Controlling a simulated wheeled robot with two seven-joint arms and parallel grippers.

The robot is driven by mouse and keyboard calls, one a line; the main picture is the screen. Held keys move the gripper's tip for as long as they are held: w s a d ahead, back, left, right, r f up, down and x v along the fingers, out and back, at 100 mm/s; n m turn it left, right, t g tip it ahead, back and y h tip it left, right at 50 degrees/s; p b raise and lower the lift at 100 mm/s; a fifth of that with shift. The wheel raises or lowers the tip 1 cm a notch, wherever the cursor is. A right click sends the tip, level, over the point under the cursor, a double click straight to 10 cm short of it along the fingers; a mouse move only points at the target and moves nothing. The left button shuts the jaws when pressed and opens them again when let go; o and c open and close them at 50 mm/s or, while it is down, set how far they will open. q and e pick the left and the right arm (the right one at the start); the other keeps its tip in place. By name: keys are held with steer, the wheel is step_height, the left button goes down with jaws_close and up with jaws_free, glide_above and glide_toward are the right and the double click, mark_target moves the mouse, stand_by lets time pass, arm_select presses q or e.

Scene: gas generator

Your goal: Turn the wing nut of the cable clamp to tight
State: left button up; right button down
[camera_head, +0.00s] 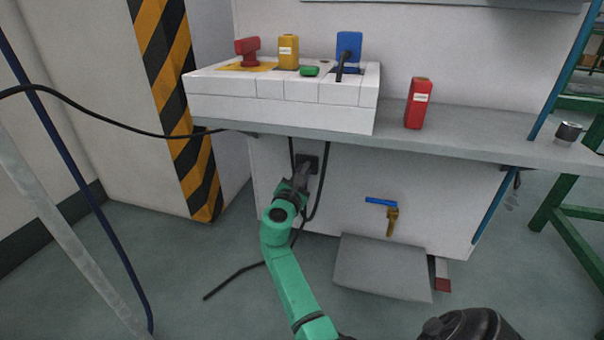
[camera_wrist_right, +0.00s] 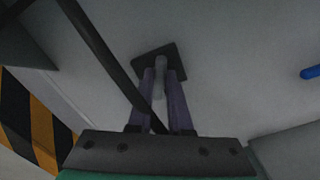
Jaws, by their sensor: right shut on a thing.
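The cable clamp shows as a small dark square plate (camera_head: 313,158) on the white front panel below the shelf; it also shows in the right wrist view (camera_wrist_right: 173,54). A grey stem, seemingly the wing nut (camera_wrist_right: 160,68), stands out from this plate. My right gripper (camera_head: 305,169) is at the plate, and its two fingers (camera_wrist_right: 162,78) are shut on the wing nut from both sides. The wing nut's wings and turn angle are hidden between the fingers. My left gripper is out of view.
Black cables (camera_head: 315,200) hang beside my right gripper. A blue-handled valve (camera_head: 381,202) sits to the right on the panel, above a grey plate (camera_head: 384,268). The shelf (camera_head: 480,145) overhangs the clamp and carries a white control box (camera_head: 275,112) and a red block (camera_head: 418,105).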

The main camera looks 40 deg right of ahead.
steer(key=m, duration=0.2)
steer(key=m+b, duration=0.1)
steer(key=m, duration=0.2)
steer(key=shift+s+d+f+m, duration=0.1)
steer(key=shift+f+m, duration=0.1)
steer(key=shift+m, duration=0.1)
steer(key=shift+f+m+b, duration=0.1)
steer(key=shift+m+b, duration=1.75)
steer(key=shift+m, duration=1.55)
steer(key=c, duration=0.8)
jaws_free()
steer(key=shift+c, duration=0.2)
